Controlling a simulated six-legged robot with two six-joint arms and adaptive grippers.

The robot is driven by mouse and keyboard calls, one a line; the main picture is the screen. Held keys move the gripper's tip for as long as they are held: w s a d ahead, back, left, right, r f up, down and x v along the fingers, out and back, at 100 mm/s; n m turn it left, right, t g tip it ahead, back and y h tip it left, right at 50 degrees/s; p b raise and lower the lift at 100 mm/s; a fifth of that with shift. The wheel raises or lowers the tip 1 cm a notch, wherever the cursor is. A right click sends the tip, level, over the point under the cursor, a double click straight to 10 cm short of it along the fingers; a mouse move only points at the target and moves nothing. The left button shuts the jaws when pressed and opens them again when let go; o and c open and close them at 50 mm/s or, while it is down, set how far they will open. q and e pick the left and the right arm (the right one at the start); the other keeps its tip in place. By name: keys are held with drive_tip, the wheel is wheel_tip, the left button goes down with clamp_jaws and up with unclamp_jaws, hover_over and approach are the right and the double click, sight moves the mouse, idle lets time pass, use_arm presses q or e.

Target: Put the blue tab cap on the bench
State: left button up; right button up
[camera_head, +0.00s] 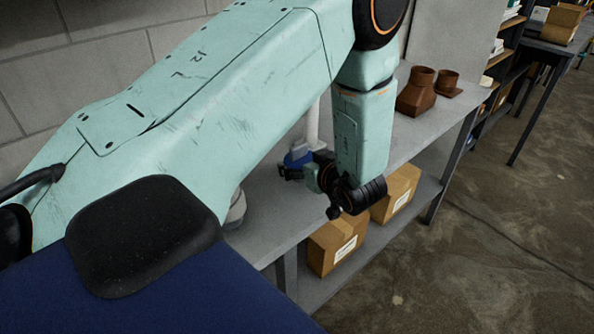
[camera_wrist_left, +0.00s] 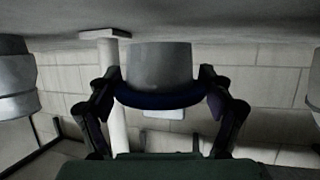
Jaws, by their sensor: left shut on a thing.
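My left gripper (camera_head: 299,170) hangs over the grey bench (camera_head: 400,143) in the head view, its fingers closed around a small blue thing (camera_head: 298,157), which I take for the blue tab cap. In the left wrist view the held cap (camera_wrist_left: 160,64) is a grey, round body with a dark blue rim, between the two fingers. The bench top fills the upper edge of that view, close to the cap's grey end; I cannot tell whether they touch. My arm and gripper partly hide the cap in the head view. My right gripper is not in view.
A white pole (camera_head: 312,122) stands just behind the gripper. Brown duct fittings (camera_head: 417,93) stand farther right on the bench. A pale round object (camera_head: 236,212) is partly hidden by my arm. Cardboard boxes (camera_head: 338,242) sit on the lower shelf. The bench right of the gripper is clear.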

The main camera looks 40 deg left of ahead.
use_arm(q)
drive_tip(key=shift+d+f, duration=0.2)
drive_tip(key=shift+f, duration=0.4)
drive_tip(key=shift+d+f, duration=0.2)
drive_tip(key=shift+f, duration=0.35)
drive_tip(key=shift+s+f, duration=0.1)
drive_tip(key=shift+f, duration=0.15)
drive_tip(key=shift+a+f, duration=0.1)
drive_tip(key=shift+a, duration=0.1)
drive_tip(key=shift+a+f, duration=0.15)
drive_tip(key=shift+f, duration=0.05)
drive_tip(key=o, duration=1.1)
drive_tip(key=shift+d+r, duration=0.2)
drive_tip(key=shift+d, duration=0.15)
drive_tip(key=shift+a+f, duration=0.15)
drive_tip(key=shift+a, duration=0.1)
drive_tip(key=shift+d, duration=0.15)
drive_tip(key=p+v, duration=0.7)
drive_tip(key=v, duration=0.3)
drive_tip(key=shift+d+r, duration=0.2)
drive_tip(key=shift+r, duration=0.1)
drive_tip(key=shift+s+d+r+p, duration=0.1)
drive_tip(key=shift+s+d+p, duration=0.2)
drive_tip(key=shift+d+p, duration=0.25)
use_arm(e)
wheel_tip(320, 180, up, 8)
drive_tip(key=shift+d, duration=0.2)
